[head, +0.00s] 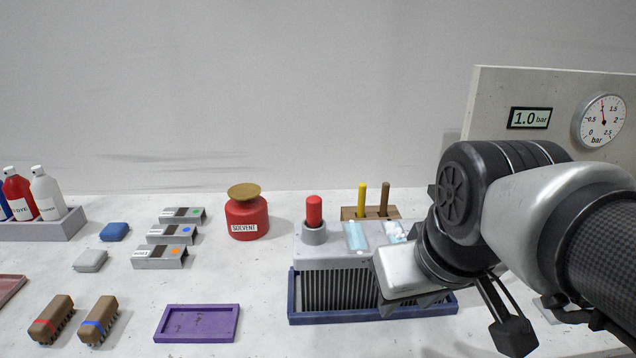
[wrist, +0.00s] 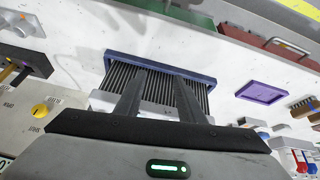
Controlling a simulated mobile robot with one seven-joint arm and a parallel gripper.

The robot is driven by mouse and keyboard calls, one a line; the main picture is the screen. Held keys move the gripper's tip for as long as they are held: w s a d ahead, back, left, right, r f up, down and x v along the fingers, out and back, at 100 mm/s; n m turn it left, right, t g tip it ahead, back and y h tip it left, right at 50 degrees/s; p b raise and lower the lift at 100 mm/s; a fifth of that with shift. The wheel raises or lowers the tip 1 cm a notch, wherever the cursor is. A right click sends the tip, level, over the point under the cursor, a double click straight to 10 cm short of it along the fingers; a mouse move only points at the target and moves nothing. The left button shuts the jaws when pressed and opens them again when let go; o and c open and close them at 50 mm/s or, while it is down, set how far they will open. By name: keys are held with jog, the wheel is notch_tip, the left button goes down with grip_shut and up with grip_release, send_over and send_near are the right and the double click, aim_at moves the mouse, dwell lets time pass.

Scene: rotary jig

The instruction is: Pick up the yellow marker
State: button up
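The yellow marker (head: 361,198) stands upright in a tan holder (head: 349,213) at the back, left of a brown marker (head: 384,199). In the wrist view, the fingers lie across the grey ribbed block, well to the right of the yellow piece. In the head view, my arm hides the fingertips.
A grey ribbed block (head: 335,290) sits in a blue tray (head: 375,315) in front of the holder. A red-topped peg (head: 314,211) and a red solvent pot (head: 247,216) stand left of the markers. A gauge panel (head: 555,90) rises behind my arm. A purple tray (head: 197,323) lies front left.

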jog(key=w+r+n+g+p, duration=0.1)
jog(key=w+r+n+p, duration=0.5)
jog(key=w+r, duration=0.35)
jog(key=w+r+n+g+p, duration=0.2)
jog(key=w+r+n+p, duration=0.4)
jog(key=w, duration=0.3)
jog(key=n+g+p, duration=0.2)
jog(key=n+p, duration=0.8)
jog(key=n, duration=0.3)
send_over(362, 202)
notch_tip(362, 202, down, 3)
jog(key=shift+n, duration=0.3)
jog(key=f, duration=0.8)
jog(key=f+b, duration=0.1)
jog(key=f, duration=0.3)
jog(key=shift+w+d, duration=0.3)
jog(key=shift+w, duration=0.05)
jog(key=shift+w+a+f, duration=0.1)
jog(key=shift+a+f, duration=0.05)
jog(key=shift+f, duration=1.15)
jog(key=shift+a+f, duration=0.1)
jog(key=shift+f, duration=1.2)
grip_shut()
